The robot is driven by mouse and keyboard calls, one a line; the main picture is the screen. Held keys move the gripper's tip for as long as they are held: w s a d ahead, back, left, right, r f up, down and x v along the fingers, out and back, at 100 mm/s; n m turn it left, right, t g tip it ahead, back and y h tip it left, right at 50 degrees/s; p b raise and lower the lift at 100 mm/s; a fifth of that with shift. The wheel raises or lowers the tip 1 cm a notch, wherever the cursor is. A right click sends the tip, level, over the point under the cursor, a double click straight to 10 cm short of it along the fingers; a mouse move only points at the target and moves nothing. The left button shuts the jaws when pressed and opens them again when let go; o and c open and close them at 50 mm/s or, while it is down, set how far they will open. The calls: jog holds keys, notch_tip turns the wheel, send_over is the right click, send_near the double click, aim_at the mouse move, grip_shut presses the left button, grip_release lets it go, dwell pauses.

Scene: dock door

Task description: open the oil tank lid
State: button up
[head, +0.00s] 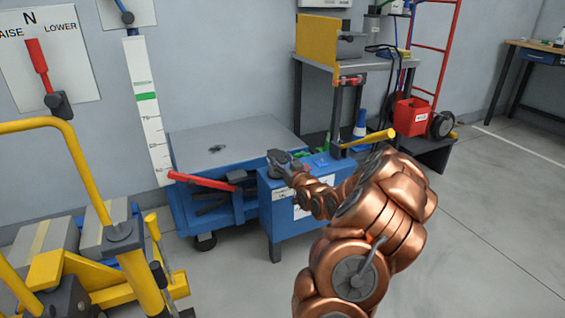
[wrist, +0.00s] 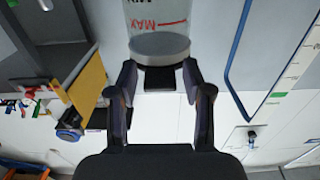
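In the wrist view a clear tank (wrist: 147,20) with a red MAX mark shows at the top centre. Its grey round lid (wrist: 160,46) faces my gripper, with a dark block (wrist: 160,78) at its near edge. My gripper (wrist: 159,66) has its fingers spread, one at each side of the lid's near edge, with space between the fingers and the block. I cannot tell whether the fingertips touch the lid. In the head view my gripper (head: 280,160) is small and dark above the left end of a blue cabinet (head: 283,222); the clear tank cannot be made out there.
A blue lift table (head: 235,135) with a red lever (head: 202,181) stands left of the cabinet. A work table (head: 365,65) with a yellow panel (head: 317,40) stands behind. Yellow-handled equipment (head: 75,165) fills the left foreground. Floor at the right is open.

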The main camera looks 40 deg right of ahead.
grip_shut()
jog(key=shift+r, duration=0.15)
